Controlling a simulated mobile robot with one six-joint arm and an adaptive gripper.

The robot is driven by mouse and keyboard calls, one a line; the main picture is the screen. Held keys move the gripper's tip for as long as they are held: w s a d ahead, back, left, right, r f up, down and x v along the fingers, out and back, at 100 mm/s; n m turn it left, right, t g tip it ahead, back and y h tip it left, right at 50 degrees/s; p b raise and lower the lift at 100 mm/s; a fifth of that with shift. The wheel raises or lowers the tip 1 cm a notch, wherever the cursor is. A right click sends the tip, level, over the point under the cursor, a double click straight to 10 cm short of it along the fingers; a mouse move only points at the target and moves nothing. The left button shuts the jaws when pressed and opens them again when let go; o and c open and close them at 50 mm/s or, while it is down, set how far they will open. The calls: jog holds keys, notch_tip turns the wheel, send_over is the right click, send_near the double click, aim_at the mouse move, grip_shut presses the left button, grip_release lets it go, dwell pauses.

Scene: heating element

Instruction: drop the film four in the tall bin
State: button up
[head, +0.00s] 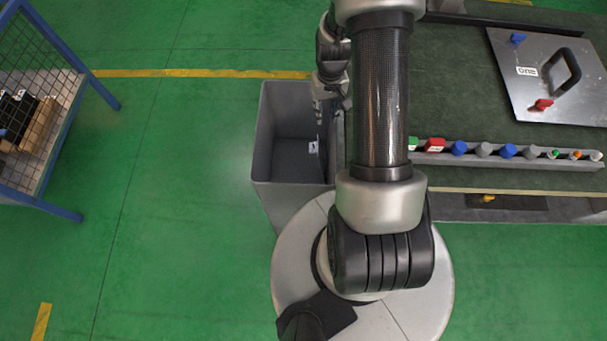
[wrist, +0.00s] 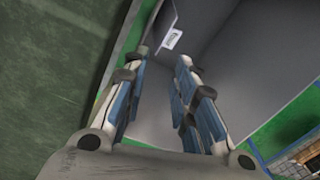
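The tall bin (head: 262,140) is a grey, open-topped box left of the bench, and its inner wall (wrist: 240,85) fills much of the wrist view. A thin dark piece with a white label, apparently film four (head: 313,147), shows within the bin's opening near its right side. Its label (wrist: 173,39) also shows beyond my fingertips in the wrist view; the writing is too small to read surely. I cannot tell whether it touches the bin floor. My gripper (wrist: 165,58) is over the bin, pointing into it, with fingers apart and nothing between them. In the head view my arm partly hides it.
The dark green bench (head: 455,80) stands right of the bin. It holds a metal plate (head: 520,95) with a black handle and a rack (head: 520,160) of coloured pieces. A blue mesh-sided shelf (head: 50,120) stands far left. The green floor between is clear.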

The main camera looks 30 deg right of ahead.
jog(key=shift+r, duration=0.15)
notch_tip(320, 180, up, 12)
dwell(0.6)
jog(key=shift+a, duration=0.1)
